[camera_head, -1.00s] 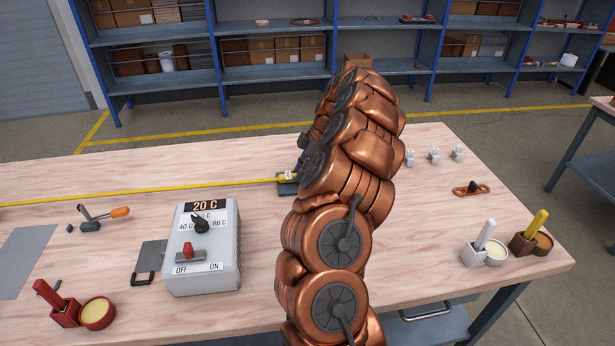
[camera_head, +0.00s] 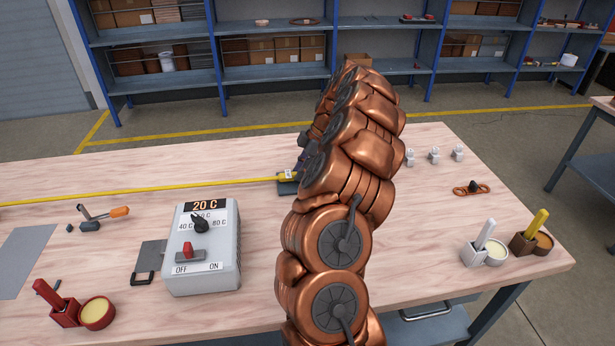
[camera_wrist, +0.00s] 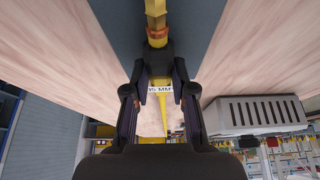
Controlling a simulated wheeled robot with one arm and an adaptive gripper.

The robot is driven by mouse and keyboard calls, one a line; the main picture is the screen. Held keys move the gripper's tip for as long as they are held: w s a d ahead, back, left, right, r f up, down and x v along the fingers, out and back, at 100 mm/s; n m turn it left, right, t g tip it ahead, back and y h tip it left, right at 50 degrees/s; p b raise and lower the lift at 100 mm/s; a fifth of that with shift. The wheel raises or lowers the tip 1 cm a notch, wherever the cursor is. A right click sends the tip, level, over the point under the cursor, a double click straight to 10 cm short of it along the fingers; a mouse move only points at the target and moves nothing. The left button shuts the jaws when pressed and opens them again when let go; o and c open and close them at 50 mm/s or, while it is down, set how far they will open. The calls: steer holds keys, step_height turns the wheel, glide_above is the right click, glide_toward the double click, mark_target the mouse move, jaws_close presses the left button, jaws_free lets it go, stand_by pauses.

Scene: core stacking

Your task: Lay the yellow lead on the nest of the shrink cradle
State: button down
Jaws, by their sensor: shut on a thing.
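The yellow lead (camera_head: 150,188) runs across the table from the left edge to my gripper. In the wrist view my gripper (camera_wrist: 159,80) is shut on the lead, which shows a white label (camera_wrist: 161,90) reading about "35 MM" between the fingers. Past the fingers the lead has a dark part and an orange band (camera_wrist: 157,34). In the head view my copper arm hides most of the gripper. A small blue-grey block (camera_head: 287,187) shows under the lead's right end; a blue-grey surface (camera_wrist: 120,25) lies beneath it in the wrist view. I cannot tell whether this is the cradle, or whether the lead touches it.
A grey control box (camera_head: 205,255) with a dial and switch stands left of my arm. An orange-handled tool (camera_head: 105,216) and a red holder with a cup (camera_head: 66,312) lie at left. Two more holders with cups (camera_head: 474,253) and several small white fittings (camera_head: 434,156) stand at right.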

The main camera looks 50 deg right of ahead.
steer(key=shift+r+b, duration=0.5)
steer(key=shift+r, duration=1.2)
